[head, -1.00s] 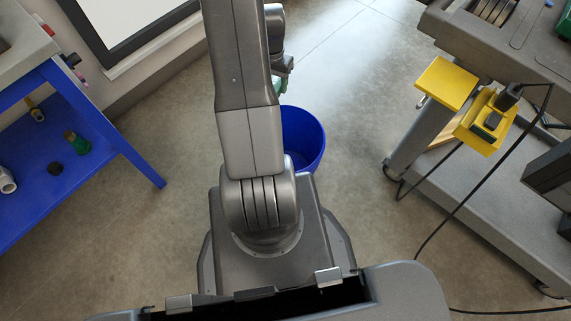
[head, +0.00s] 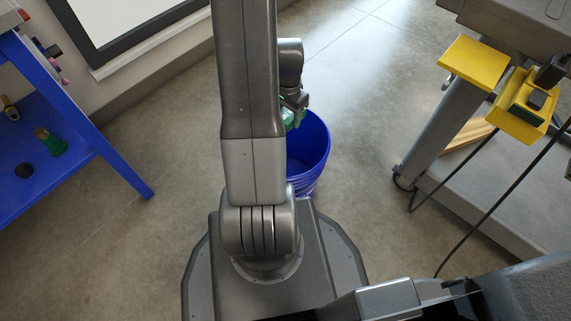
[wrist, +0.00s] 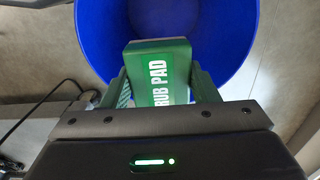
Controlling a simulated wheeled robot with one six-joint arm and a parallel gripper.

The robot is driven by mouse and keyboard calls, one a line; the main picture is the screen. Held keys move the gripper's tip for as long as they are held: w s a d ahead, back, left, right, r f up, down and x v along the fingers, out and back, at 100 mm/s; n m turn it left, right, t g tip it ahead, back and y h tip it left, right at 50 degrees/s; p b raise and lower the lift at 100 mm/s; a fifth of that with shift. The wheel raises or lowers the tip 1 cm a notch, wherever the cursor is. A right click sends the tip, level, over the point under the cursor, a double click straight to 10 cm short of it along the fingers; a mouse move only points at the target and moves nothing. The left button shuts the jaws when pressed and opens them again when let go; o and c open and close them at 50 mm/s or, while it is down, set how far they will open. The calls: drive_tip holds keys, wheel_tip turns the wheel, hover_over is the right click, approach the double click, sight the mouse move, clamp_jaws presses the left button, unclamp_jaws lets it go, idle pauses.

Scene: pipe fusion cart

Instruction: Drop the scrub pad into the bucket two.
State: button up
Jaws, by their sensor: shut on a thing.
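A green scrub pad (wrist: 158,72) with a white-lettered label shows in the wrist view, between the fingers of my gripper (wrist: 160,88). My gripper is shut on it. The pad is over the opening of a blue bucket (wrist: 240,50), whose inside fills the area behind it. In the head view the blue bucket (head: 318,160) stands on the floor, partly hidden by my arm. A bit of green shows at my gripper (head: 292,118) by the bucket's rim; the pad itself is mostly hidden there. I cannot read a number on the bucket.
A blue bench (head: 100,150) with items on its lower shelf stands at the left. A grey cart (head: 500,190) with yellow holders (head: 473,62) and a hanging black cable (head: 470,230) stands at the right. Floor is clear around the bucket.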

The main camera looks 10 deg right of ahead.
wheel_tip(320, 180, down, 5)
drive_tip(key=b, duration=0.3)
drive_tip(key=shift+r, duration=0.1)
drive_tip(key=o, duration=0.9)
drive_tip(key=shift+o, duration=0.2)
wheel_tip(320, 180, up, 14)
drive_tip(key=p, duration=0.5)
drive_tip(key=shift+p, duration=0.3)
